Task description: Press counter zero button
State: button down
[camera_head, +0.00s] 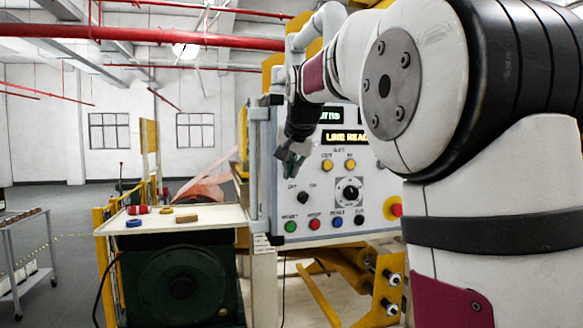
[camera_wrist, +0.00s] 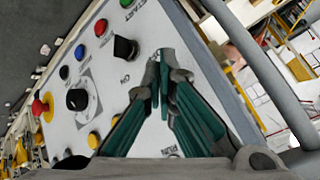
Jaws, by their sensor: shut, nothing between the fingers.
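The control panel (camera_head: 265,205) is a pale upright board with lamps, buttons and knobs. Its bottom row has a green button (camera_head: 290,226), a red button (camera_head: 314,223), a blue button (camera_head: 337,221) and a black button (camera_head: 359,219). Their labels are too small to read surely; the black one may be the zero button. In the wrist view the black button (camera_wrist: 64,72) lies left, beyond the blue button (camera_wrist: 80,51). My gripper (camera_head: 291,162) is at the panel's upper left, above the row. Its green fingers (camera_wrist: 160,80) are shut and empty, apart from the black button.
A black selector switch (camera_head: 303,197) sits below my gripper. A round dial (camera_head: 348,191), yellow buttons (camera_head: 327,165) and a red emergency stop (camera_head: 395,208) share the panel. A grey vertical pipe (camera_head: 258,170) runs along its left edge. A white table (camera_head: 160,224) stands left.

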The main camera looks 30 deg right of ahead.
jog(key=s+p, duration=0.1)
jog(key=s, duration=0.1)
jog(key=s+a+p, duration=0.1)
jog(key=s, duration=0.1)
jog(key=shift+s+a, duration=0.2)
jog(key=shift+s, duration=0.2)
dwell(1.1)
jog(key=s+a+f+n+g+y+b, duration=0.1)
jog(key=s+a+f+n, duration=0.3)
jog(key=s, duration=0.5)
jog(key=s+a+f+n+y+b, duration=0.1)
jog(key=s+a+f+n, duration=0.3)
jog(key=s+a+f, duration=0.4)
jog(key=s+a+f+n+g+y+b, duration=0.1)
jog(key=s+a+f+n+b, duration=0.1)
jog(key=s+a+f, duration=0.4)
jog(key=s+f+n, duration=0.1)
jog(key=s+f, duration=0.2)
jog(key=s, duration=0.1)
jog(key=shift+a+f+n+g, duration=0.25)
jog(key=shift+f+n+g, duration=0.05)
jog(key=shift+f+n, duration=0.1)
jog(key=shift+s+d, duration=0.1)
